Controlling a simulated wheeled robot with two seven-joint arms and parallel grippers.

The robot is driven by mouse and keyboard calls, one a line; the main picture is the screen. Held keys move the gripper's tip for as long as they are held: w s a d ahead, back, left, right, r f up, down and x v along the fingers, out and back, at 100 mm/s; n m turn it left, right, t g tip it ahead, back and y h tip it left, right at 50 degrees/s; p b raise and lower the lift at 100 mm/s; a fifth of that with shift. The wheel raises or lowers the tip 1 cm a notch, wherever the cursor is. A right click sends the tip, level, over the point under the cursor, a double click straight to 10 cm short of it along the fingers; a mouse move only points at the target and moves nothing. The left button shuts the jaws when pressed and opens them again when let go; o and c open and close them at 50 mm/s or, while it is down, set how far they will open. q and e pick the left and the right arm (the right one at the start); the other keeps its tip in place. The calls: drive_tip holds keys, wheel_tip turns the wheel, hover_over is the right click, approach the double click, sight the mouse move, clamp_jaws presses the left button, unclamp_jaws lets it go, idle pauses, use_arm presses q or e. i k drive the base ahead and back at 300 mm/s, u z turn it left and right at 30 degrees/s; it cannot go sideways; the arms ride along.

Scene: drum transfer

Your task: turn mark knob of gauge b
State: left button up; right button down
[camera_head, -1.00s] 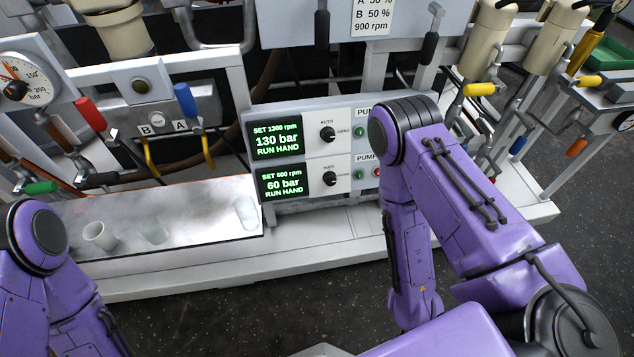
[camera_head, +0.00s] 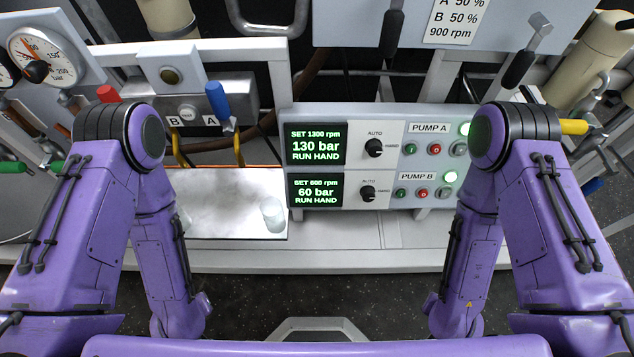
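A round white gauge (camera_head: 46,57) is at the upper left, with a red-orange needle and marks reading 150 and 200 bar. A black mark knob (camera_head: 37,71) sits at the middle of its face. Part of a second gauge (camera_head: 5,70) shows at the left edge, mostly cut off. I cannot read which of them is gauge b. My purple left and right arms are folded down at the two sides. Neither gripper is in view, and nothing of mine touches the gauges.
A pump panel (camera_head: 375,115) in the middle has two green-lit displays, 130 bar and 60 bar. A blue-handled lever (camera_head: 217,98) and a red-handled one (camera_head: 109,94) stand between it and the gauge. A white tray (camera_head: 235,180) with a clear cup (camera_head: 273,214) lies below.

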sight(34, 73)
drive_tip(key=k, duration=0.5)
drive_tip(key=u, duration=1.25)
drive_tip(key=i, duration=0.2)
drive_tip(key=z, duration=0.05)
